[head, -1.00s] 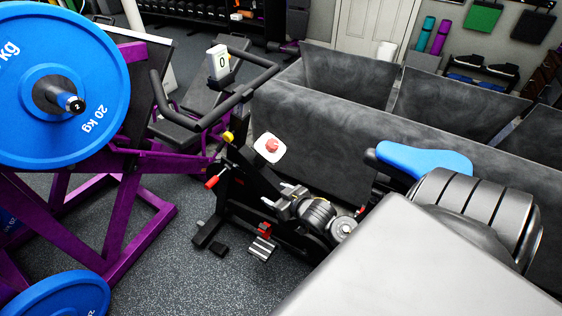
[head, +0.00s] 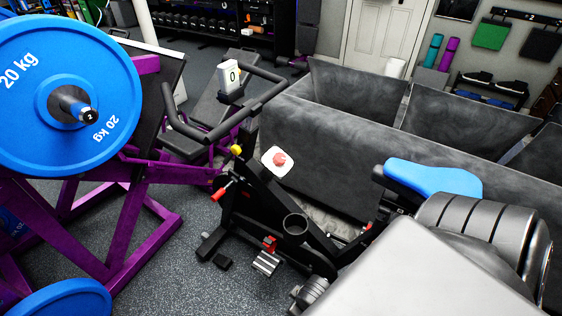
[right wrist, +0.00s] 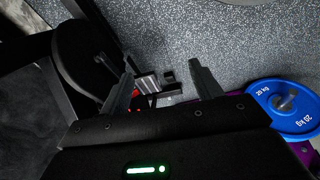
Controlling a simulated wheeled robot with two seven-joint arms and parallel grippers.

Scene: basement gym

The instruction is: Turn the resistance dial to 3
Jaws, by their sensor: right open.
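The resistance dial (head: 279,159) is a round red knob on a white plate, on the black frame of the exercise bike (head: 262,205) in the head view. Its markings are too small to read. A white display box (head: 229,75) by the handlebars shows 0. My right gripper (head: 303,293) is low in the head view, below and apart from the dial and partly hidden behind my grey arm link. In the right wrist view my right gripper (right wrist: 162,66) is open and empty, with a bike pedal (right wrist: 150,84) beyond its fingers. The dial is not visible there. My left gripper is not in view.
A purple rack (head: 120,240) with blue 20 kg plates (head: 30,60) stands at the left. A dark grey partitioned box (head: 330,150) stands behind the bike. The blue seat (head: 435,178) is at the right. Speckled floor (head: 185,265) is clear between rack and bike.

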